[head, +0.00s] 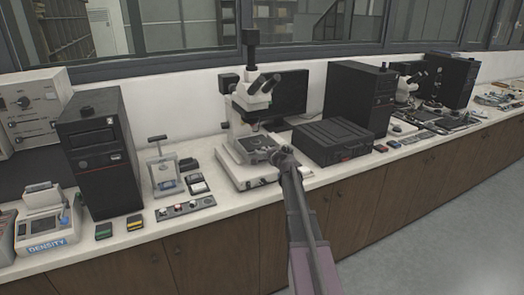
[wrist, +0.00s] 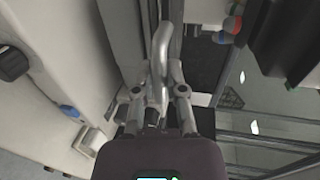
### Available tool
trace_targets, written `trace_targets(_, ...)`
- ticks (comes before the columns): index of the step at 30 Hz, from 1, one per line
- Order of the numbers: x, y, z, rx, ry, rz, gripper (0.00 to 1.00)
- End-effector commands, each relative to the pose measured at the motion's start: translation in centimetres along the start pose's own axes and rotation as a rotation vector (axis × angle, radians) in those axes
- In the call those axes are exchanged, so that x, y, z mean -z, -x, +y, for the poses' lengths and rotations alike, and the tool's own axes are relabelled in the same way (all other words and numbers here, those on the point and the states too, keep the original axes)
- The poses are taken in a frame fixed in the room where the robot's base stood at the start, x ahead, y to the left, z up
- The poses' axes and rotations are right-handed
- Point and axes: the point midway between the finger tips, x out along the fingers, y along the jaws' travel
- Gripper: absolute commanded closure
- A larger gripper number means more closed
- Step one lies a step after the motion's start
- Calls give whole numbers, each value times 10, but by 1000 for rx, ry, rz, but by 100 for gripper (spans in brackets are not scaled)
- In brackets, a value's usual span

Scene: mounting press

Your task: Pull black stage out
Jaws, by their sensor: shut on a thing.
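A white microscope (head: 252,120) stands on the bench at the centre of the head view. A dark flat stage (head: 256,143) shows on it, partly hidden by my arm. My gripper (head: 282,154) reaches to the front right of this stage; its fingers are too small to make out there. In the wrist view my gripper (wrist: 160,88) is shut on a curved grey metal bar (wrist: 161,45), which rises between the fingers. Whether the bar joins the stage cannot be told.
A black case (head: 333,142) lies close right of the microscope. A small hand press (head: 161,168) and a black computer tower (head: 98,150) stand to the left. Clear floor (head: 450,235) lies at the right. A pale body with a black knob (wrist: 12,63) is left in the wrist view.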

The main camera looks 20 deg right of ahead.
Motion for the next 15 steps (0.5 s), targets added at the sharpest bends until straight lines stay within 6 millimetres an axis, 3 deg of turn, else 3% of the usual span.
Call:
trace_targets(1,-2,15,4,-1,0,0,100)
trace_targets(6,-1,42,10,0,0,1,100)
trace_targets(15,0,49,11,0,0,0,100)
